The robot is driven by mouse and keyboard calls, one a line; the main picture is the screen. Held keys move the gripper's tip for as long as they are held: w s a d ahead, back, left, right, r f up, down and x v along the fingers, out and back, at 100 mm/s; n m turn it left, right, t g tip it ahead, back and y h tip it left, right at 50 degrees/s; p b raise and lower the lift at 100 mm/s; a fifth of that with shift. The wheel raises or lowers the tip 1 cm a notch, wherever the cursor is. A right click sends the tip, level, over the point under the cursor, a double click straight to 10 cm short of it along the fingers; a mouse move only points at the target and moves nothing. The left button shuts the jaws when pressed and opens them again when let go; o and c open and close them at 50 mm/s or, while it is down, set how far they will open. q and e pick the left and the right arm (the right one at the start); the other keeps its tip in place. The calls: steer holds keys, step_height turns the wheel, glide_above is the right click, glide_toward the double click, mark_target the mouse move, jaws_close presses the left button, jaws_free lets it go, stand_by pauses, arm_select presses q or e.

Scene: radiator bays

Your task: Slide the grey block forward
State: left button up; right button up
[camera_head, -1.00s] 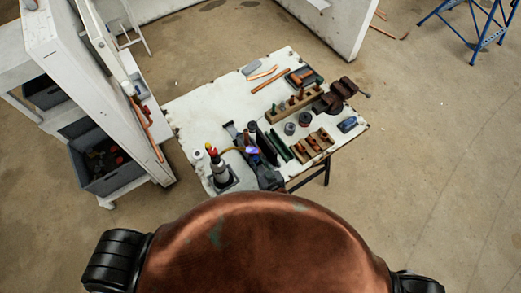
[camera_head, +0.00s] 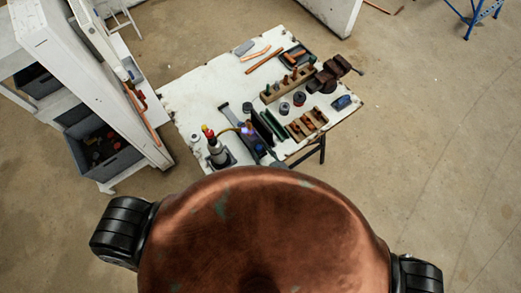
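The grey block (camera_head: 243,48) is a small flat piece lying near the far edge of the white, worn worktable (camera_head: 205,80). An orange-brown copper piece lies just in front of it. A dark shape (camera_head: 262,151) shows at the table's near edge, just above the copper-coloured dome. It may be part of my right gripper, but it is too small and partly hidden to tell whether it is open or shut. It is far from the grey block, with most of the table's depth between them. My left gripper does not show.
Several tools crowd the table's near half, including a torch bottle (camera_head: 217,150) with a bluish glow by its hose end. A wooden rack (camera_head: 289,84) and a dark vise (camera_head: 332,73) stand to the right. White shelving with a grey bin (camera_head: 105,160) is close on the left. Right floor is clear.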

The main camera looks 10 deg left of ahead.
steer(key=shift+a, duration=0.15)
steer(key=v, duration=1.2)
steer(key=shift+w, duration=0.15)
steer(key=s+d+f+m+g+h+b, duration=0.1)
steer(key=d+f+h+b, duration=0.1)
steer(key=d+f, duration=0.75)
steer(key=s+d+f+m+g+h+b, duration=0.15)
steer(key=d+f, duration=0.35)
steer(key=f, duration=0.9)
steer(key=s+d+f+g+h+b, duration=0.1)
steer(key=d+f+h, duration=0.1)
steer(key=d+f, duration=0.75)
steer(key=s+d+f+m+g+h+b, duration=0.1)
steer(key=s+d+f, duration=0.2)
steer(key=s+f, duration=0.3)
steer(key=s+d+f+m+g+h+b, duration=0.15)
steer(key=s+d+f, duration=0.25)
steer(key=f, duration=0.4)
steer(key=s+d+f+g, duration=0.1)
steer(key=s+f, duration=0.3)
steer(key=s, duration=0.4)
steer(key=s+d+f+m+g+b, duration=0.1)
steer(key=s+d+f, duration=0.3)
steer(key=s, duration=0.5)
steer(key=shift+s+d+f+g+h, duration=0.15)
steer(key=shift+d+g+h, duration=0.2)
steer(key=shift+g, duration=0.35)
